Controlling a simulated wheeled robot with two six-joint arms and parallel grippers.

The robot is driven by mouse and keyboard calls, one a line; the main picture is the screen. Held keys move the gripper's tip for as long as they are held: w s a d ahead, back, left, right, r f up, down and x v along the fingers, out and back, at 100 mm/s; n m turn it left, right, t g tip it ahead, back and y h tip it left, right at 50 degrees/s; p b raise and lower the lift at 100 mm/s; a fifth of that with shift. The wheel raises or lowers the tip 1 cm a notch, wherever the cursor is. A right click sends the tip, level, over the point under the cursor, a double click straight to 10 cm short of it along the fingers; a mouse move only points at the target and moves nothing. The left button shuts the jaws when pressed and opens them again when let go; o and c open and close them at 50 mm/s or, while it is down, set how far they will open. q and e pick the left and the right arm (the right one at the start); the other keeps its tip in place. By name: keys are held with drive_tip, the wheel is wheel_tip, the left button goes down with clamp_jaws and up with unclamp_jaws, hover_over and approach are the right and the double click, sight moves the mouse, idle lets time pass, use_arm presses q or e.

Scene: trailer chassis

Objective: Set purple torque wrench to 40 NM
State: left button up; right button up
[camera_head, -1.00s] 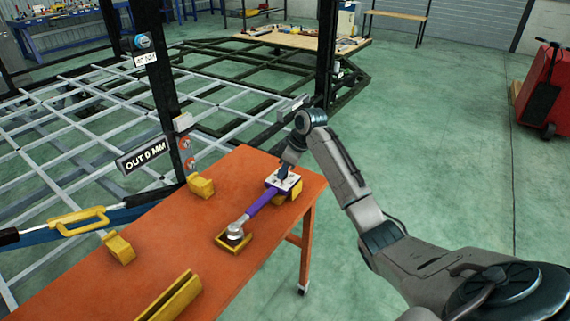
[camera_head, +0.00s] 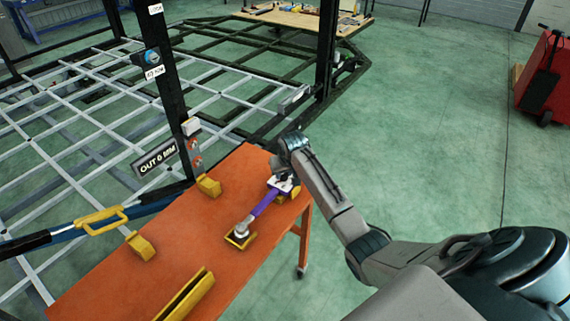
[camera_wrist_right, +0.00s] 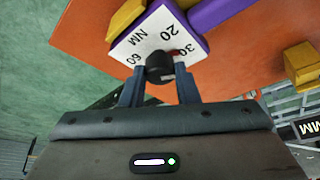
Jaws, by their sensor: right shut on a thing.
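The purple torque wrench (camera_head: 263,205) lies on the orange table (camera_head: 190,240), its round metal head over a yellow holder (camera_head: 240,238) and its dial end on another yellow support. A red mark (camera_wrist_right: 179,52) lies beside the 30. My right gripper (camera_wrist_right: 160,72) is shut on the black dial knob (camera_wrist_right: 159,66). In the head view the right gripper (camera_head: 284,181) is over the dial end and its fingers are hard to make out. My left gripper is not in view.
Yellow blocks (camera_head: 208,186) (camera_head: 140,246) and a long yellow holder (camera_head: 185,297) stand on the table. A blue-black bar with a yellow handle (camera_head: 101,220) is at the left. The grey chassis frame (camera_head: 90,110) and a dark post lie behind. Green floor is open at the right.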

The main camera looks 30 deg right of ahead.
drive_tip(key=m+p, duration=0.1)
drive_tip(key=m, duration=0.1)
drive_tip(key=m+h+p, duration=0.1)
drive_tip(key=shift+a+r+m+g+p, duration=0.2)
drive_tip(key=shift+m+g+p, duration=0.1)
drive_tip(key=shift+m+p, duration=0.1)
drive_tip(key=m, duration=0.1)
drive_tip(key=m+h+p, duration=0.1)
drive_tip(key=m, duration=0.1)
drive_tip(key=shift+w+f+m+g, duration=0.1)
drive_tip(key=shift+w+m+g, duration=0.05)
drive_tip(key=shift+m+g, duration=0.2)
drive_tip(key=shift+w+m+g+h, duration=0.1)
drive_tip(key=shift+m+g+h, duration=0.3)
drive_tip(key=shift+m, duration=0.75)
drive_tip(key=shift+m+g+h, duration=0.2)
drive_tip(key=shift+m+g, duration=0.25)
drive_tip(key=shift+m, duration=0.65)
drive_tip(key=o, duration=1)
